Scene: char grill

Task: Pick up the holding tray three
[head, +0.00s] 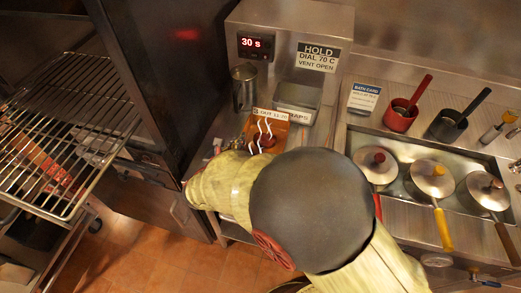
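A shallow orange-brown tray (275,131) with white wavy steam marks sits on the steel counter below the hold unit. A card (268,115) reading roughly "OUT 11" stands at its back edge; the digits are too small to read surely. I see no clear number three, so I cannot tell whether this is holding tray three. My pale yellow arm with its large grey joint covers the counter just in front of the tray and hides part of it. My gripper's fingers cannot be made out; they are hidden behind the arm.
The hold unit (290,30) shows "30 s". A steel bin (298,95) with a label ending in "APS" and a metal jug (243,88) stand behind the tray. Several lidded pots sit in the bath (405,190) at right. A wire rack (70,130) stands at left.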

